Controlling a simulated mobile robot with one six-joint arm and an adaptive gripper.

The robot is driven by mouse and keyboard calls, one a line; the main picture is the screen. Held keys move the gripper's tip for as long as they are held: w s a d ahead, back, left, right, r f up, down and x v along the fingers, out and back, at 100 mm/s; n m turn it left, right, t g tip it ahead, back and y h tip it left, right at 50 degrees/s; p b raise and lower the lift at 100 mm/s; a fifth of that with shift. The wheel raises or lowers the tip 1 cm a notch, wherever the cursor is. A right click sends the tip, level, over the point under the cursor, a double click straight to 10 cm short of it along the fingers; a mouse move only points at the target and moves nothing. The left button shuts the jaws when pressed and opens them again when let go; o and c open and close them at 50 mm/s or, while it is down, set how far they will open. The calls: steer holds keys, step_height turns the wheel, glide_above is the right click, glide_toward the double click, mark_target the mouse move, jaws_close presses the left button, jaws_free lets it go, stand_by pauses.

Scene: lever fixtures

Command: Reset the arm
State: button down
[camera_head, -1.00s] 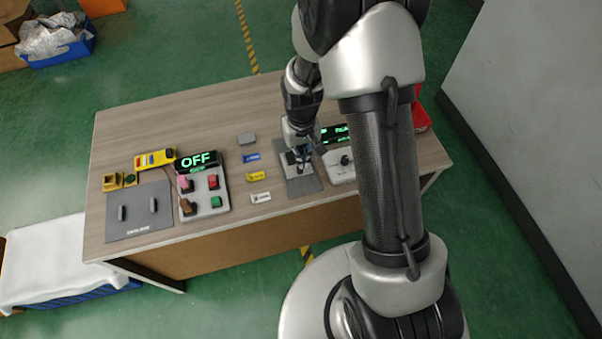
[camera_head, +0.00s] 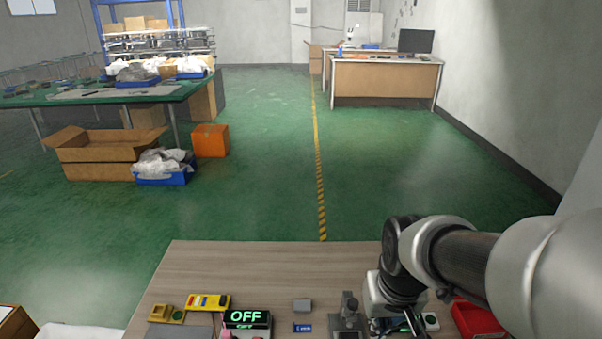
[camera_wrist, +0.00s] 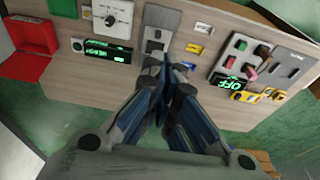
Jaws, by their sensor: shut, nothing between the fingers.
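My gripper (camera_wrist: 165,70) is shut and empty, with its fingertips together above the table. In the head view it shows only partly at the bottom edge, under my arm. A grey lever fixture (camera_head: 347,318) stands on the table just left of my arm.
A white dial panel (camera_wrist: 108,18) and a red bin (camera_wrist: 25,65) lie on the other side of the lever fixture. The table's far part is clear.

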steer(key=s+r+t, duration=0.2)
steer(key=s+r, duration=0.5)
steer(key=s, duration=0.6)
steer(key=shift+s+r, duration=0.15)
steer(key=shift+s, duration=0.05)
